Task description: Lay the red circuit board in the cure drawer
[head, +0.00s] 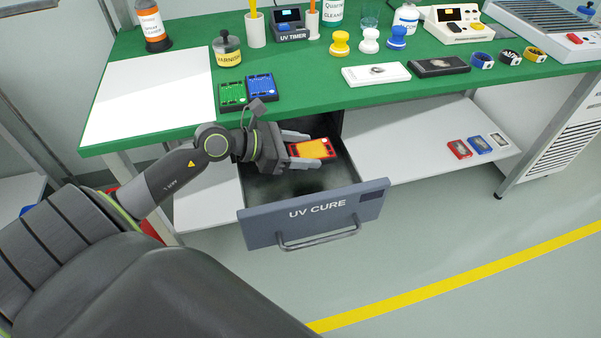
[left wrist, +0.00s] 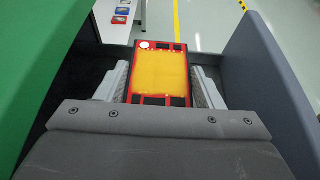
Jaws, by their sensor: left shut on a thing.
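The red circuit board (head: 312,148), with a large yellow-orange area on its face, is between the fingers of my left gripper (head: 312,155). In the left wrist view the board (left wrist: 160,75) lies flat between both fingers of the gripper (left wrist: 160,90), which press on its sides. The UV CURE drawer (head: 318,208) is pulled out below the green table. The gripper and board are over the open drawer, inside its outline; the height above its dark floor is hard to tell. My right gripper is not in view.
Green (head: 231,95) and blue (head: 261,87) boards lie on the green tabletop (head: 300,100) near its front edge, above the drawer. A white shelf (head: 425,145) right of the drawer holds several small cards. The floor in front is clear.

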